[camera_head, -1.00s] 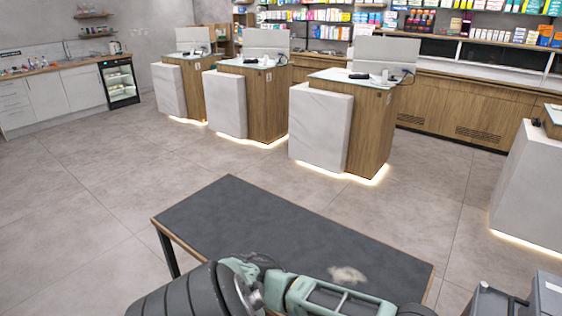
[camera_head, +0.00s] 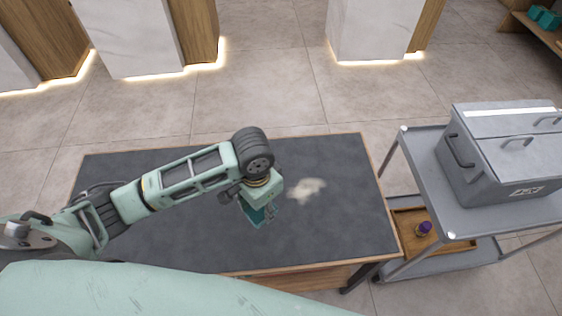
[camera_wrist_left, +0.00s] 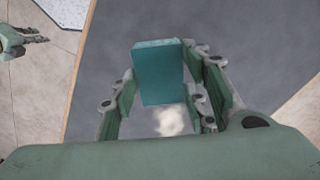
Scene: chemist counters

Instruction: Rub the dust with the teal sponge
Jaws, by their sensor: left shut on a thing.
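The pale dust patch (camera_head: 306,189) lies on the dark table top (camera_head: 330,235), right of its middle. My left gripper (camera_head: 262,212) is over the table, just left of the dust in the head view, and is shut on the teal sponge (camera_wrist_left: 160,72). The sponge is a flat block between the fingers in the wrist view; the dust (camera_wrist_left: 171,121) shows below it there. The sponge looks apart from the dust. Whether it touches the table I cannot tell. A green part of mine, seemingly my right gripper (camera_wrist_left: 28,40), shows small at the wrist view's upper left.
A grey cart (camera_head: 425,170) stands right of the table, with a lidded grey case (camera_head: 500,165) on top. Its lower shelf holds a wooden tray (camera_head: 462,248) with a purple-capped item (camera_head: 424,229). Counters stand beyond, across clear floor.

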